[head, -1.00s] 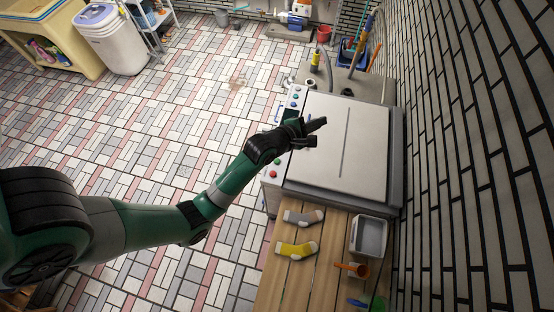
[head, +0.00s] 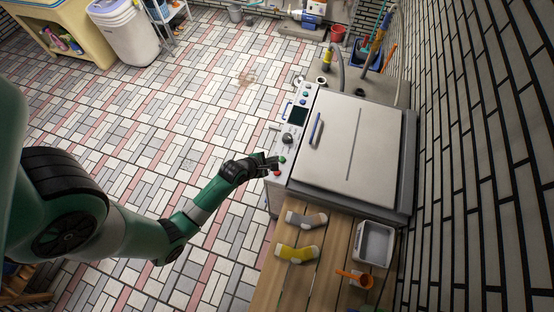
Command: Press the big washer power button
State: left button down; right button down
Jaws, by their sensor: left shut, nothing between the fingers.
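The big washer (head: 345,145) stands at the right with its white lid closed and a control panel along its left edge. The panel has a dark display (head: 299,115), a knob (head: 288,138), a green button (head: 283,159) and a red button (head: 277,173) at the near end. I cannot read which one is the power button. My left gripper (head: 274,164) is shut and empty, its fingertips over the panel's near end beside the green and red buttons. Whether they touch a button cannot be told. My right gripper is not in view.
A brick wall (head: 480,150) closes the right.

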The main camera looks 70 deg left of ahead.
pick_arm(q)
jog(key=b, duration=0.8)
send_over(274, 173)
notch_tip(274, 173, down, 8)
jog(key=shift+r, duration=0.15)
jog(key=shift+f, duration=0.55)
jog(key=shift+f+b, duration=0.15)
jog(key=shift+b, duration=0.15)
dwell(0.8)
jog(key=shift+f, duration=0.3)
jog(key=shift+f+b, duration=0.35)
jog(key=shift+f, duration=0.05)
dwell(0.5)
jog(key=shift+r+p, duration=0.85)
jog(key=shift+p, duration=0.1)
jog(key=shift+r, duration=0.1)
